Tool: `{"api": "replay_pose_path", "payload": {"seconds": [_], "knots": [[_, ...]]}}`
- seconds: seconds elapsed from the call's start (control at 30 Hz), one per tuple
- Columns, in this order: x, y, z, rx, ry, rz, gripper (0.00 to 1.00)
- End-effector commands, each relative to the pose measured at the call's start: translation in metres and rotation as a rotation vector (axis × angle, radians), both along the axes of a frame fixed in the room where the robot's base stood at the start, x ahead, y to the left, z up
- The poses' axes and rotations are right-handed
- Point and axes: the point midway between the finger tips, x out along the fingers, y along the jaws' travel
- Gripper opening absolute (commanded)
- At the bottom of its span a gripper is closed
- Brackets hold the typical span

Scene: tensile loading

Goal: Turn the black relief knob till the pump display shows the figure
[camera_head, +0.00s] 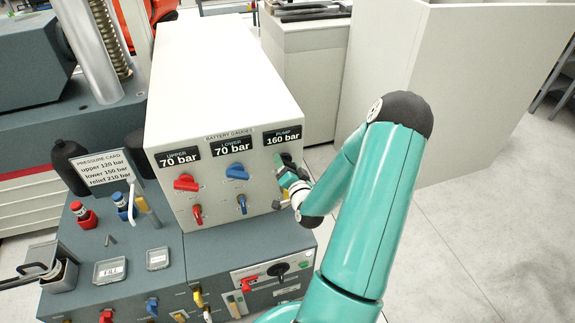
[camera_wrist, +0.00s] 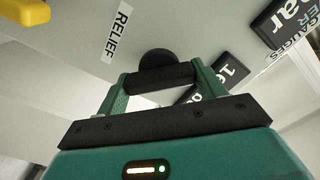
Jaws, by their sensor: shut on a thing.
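The battery gauges box (camera_head: 225,90) stands on the console. Its pump display (camera_head: 282,138) reads 160 bar. The upper (camera_head: 178,156) and lower (camera_head: 233,146) displays each read 70 bar. The black relief knob (camera_wrist: 157,58) sits on the panel beside the RELIEF label (camera_wrist: 117,32) in the wrist view. My gripper (camera_head: 286,168) is at the right end of the panel, below the pump display. It is shut on the knob, with one green finger on each side. In the head view, my gripper mostly hides the knob. A pressure card (camera_head: 105,170) reads upper 120 bar, lower 150 bar, relief 210 bar.
A red knob (camera_head: 186,183) and a blue knob (camera_head: 237,172) sit left of my gripper, with small red and blue valves below. A yellow handle (camera_wrist: 25,12) shows near the RELIEF label in the wrist view. Open floor (camera_head: 480,230) lies to the right.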

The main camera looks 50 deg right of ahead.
Motion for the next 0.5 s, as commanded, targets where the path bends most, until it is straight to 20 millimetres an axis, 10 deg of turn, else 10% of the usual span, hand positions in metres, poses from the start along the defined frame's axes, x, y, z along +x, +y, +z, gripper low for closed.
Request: {"api": "replay_pose_path", "payload": {"seconds": [0.5], "knots": [[0.0020,0.0006,0.0029,-0.410,0.218,0.000,0.46]]}}
